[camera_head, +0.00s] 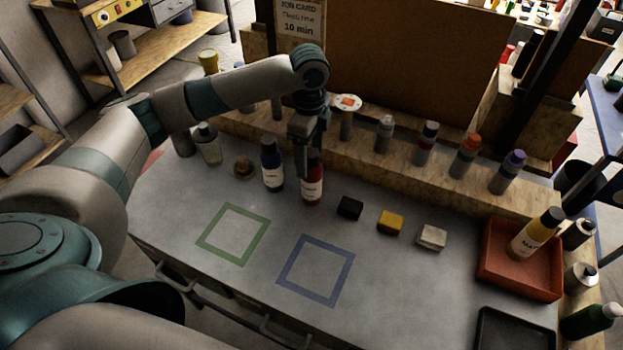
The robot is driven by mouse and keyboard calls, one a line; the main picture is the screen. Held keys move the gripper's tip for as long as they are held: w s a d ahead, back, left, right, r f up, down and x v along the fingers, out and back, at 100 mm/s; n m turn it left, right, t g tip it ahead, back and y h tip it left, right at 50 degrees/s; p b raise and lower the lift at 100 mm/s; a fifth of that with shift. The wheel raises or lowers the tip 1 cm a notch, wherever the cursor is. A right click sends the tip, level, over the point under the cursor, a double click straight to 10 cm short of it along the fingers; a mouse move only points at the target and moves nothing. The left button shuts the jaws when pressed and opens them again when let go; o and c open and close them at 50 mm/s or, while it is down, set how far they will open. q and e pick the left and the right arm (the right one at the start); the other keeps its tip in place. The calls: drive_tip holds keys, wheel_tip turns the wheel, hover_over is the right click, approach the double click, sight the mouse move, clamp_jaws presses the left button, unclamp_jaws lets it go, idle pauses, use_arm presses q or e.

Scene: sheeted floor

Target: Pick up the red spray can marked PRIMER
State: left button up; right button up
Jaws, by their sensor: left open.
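The red spray can (312,189) stands upright on the grey bench top, with a pale label whose text is too small to read. My left gripper (308,160) points down at the can's upper part and is open; it hides the can's top. I cannot tell whether the fingers touch the can. A dark blue spray can (272,167) stands close on its left. My right gripper is not in view.
Black (349,208), yellow (389,222) and whitish (432,237) blocks lie to the right. A red tray (487,280) holds a yellow can (535,236). Several bottles line the back ledge. Green (204,240) and blue (284,287) outlined squares are empty in front.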

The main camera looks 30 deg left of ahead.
sight(312, 169)
use_arm(q)
drive_tip(key=shift+f, duration=0.1)
drive_tip(key=shift+d+f+p, duration=0.15)
drive_tip(key=shift+f+p, duration=0.3)
drive_tip(key=shift+p, duration=0.1)
wheel_tip(312, 169, down, 3)
drive_tip(key=shift+d+r+p, duration=0.1)
drive_tip(key=shift+p, duration=0.75)
drive_tip(key=shift+f, duration=0.7)
drive_tip(key=c, duration=1.7)
